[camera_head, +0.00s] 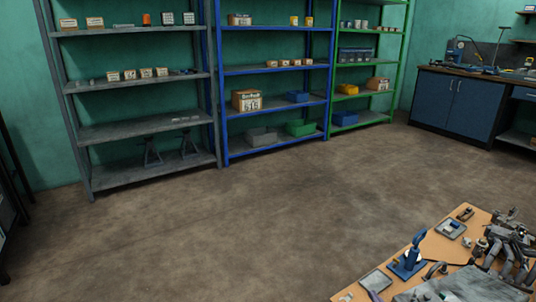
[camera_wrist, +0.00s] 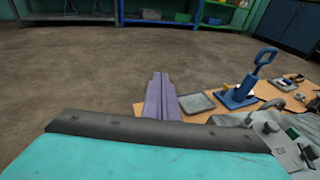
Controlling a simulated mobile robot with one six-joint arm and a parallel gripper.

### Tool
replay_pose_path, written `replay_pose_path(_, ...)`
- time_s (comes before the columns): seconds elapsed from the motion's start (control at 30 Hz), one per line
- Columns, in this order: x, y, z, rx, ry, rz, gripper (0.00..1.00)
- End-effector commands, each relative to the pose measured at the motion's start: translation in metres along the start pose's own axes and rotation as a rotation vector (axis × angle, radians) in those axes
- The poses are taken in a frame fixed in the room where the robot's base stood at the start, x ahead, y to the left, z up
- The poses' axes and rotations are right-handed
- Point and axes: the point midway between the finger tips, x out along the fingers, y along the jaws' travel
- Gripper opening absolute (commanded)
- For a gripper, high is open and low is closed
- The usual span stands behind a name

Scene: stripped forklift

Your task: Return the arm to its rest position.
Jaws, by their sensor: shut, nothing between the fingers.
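My gripper (camera_wrist: 160,76) shows in the middle of the wrist view as two grey-purple fingers side by side, touching or nearly so. It is shut, with nothing held. A teal surface with a dark edge fills the bottom of the wrist view and hides the rear of the fingers.
The table (camera_head: 436,247) carries a blue hand press (camera_head: 409,261), a grey tray (camera_head: 376,281) and grey machine parts (camera_head: 515,245). Grey (camera_head: 145,130), blue (camera_head: 275,105) and green (camera_head: 362,118) shelves line the back wall. A blue cabinet (camera_head: 455,105) stands right. The middle floor is clear.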

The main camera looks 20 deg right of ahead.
Motion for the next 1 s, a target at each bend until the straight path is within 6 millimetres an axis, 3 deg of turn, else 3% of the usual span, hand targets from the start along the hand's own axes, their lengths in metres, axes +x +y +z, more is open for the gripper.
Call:
replay_pose_path(0.03, 0.006, 0.018, 0.010, -0.009, 0.008, 0.034, 0.00)
replay_pose_path(0.23, 0.027, 0.083, 0.023, -0.056, 0.045, 0.164, 0.00)
replay_pose_path(0.53, 0.039, 0.188, 0.034, -0.166, 0.111, 0.384, 0.00)
replay_pose_path(0.77, 0.032, 0.268, 0.035, -0.290, 0.161, 0.569, 0.00)
replay_pose_path(1.0, 0.008, 0.348, 0.030, -0.451, 0.204, 0.782, 0.00)
